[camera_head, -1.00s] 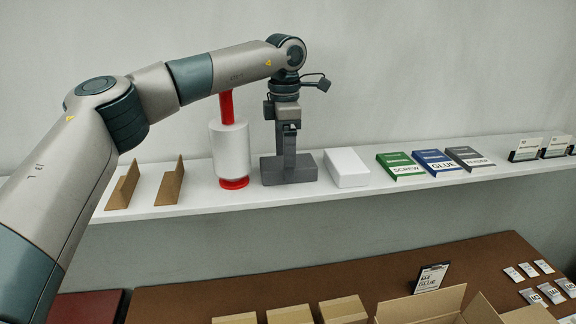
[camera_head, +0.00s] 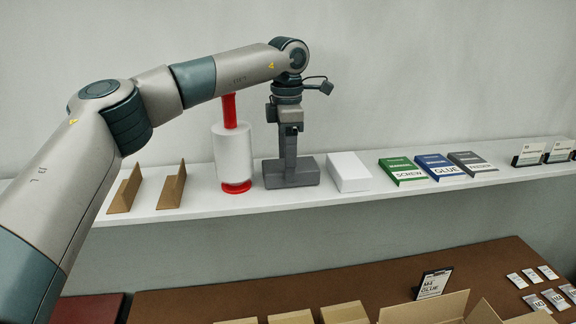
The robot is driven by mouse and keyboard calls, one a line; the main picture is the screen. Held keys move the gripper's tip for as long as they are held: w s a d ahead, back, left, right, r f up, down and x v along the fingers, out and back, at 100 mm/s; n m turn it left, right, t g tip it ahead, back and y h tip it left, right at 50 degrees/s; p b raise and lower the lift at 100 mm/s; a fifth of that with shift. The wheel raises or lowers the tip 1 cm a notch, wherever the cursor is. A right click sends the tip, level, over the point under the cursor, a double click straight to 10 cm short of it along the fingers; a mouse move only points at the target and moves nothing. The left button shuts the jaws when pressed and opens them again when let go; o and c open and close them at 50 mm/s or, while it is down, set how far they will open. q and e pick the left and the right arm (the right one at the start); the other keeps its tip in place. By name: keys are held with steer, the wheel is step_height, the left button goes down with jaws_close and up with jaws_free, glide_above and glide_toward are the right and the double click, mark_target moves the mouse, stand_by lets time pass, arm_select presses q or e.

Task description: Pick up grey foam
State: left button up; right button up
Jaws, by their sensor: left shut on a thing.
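The grey foam (camera_head: 291,173) is a dark grey block on the white shelf, between the red and white roll and a white block. My left gripper (camera_head: 288,152) points straight down at it from above and is shut on its upright middle part. The foam's base looks to be at shelf level; I cannot tell whether it touches the shelf. The fingertips blend with the grey of the foam. My right gripper is not in view.
The white block (camera_head: 348,172) stands close on the right, the red and white roll (camera_head: 233,152) close on the left. Brown cardboard angles (camera_head: 172,187), then green, blue and grey boxes (camera_head: 402,170) share the white shelf (camera_head: 330,202). Below is a brown table (camera_head: 385,277) with open cartons.

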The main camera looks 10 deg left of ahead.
arm_select(q)
steer(key=shift+r+b, duration=0.5)
steer(key=shift+r, duration=0.05)
steer(key=shift+d+r+b, duration=0.25)
steer(key=shift+r+b, duration=0.55)
steer(key=shift+r, duration=0.45)
steer(key=s+d+r+b, duration=0.3)
steer(key=d+r, duration=0.4)
steer(key=d, duration=0.3)
steer(key=shift+s+d+b, duration=0.3)
steer(key=shift+s+d, duration=0.05)
steer(key=shift+s, duration=0.05)
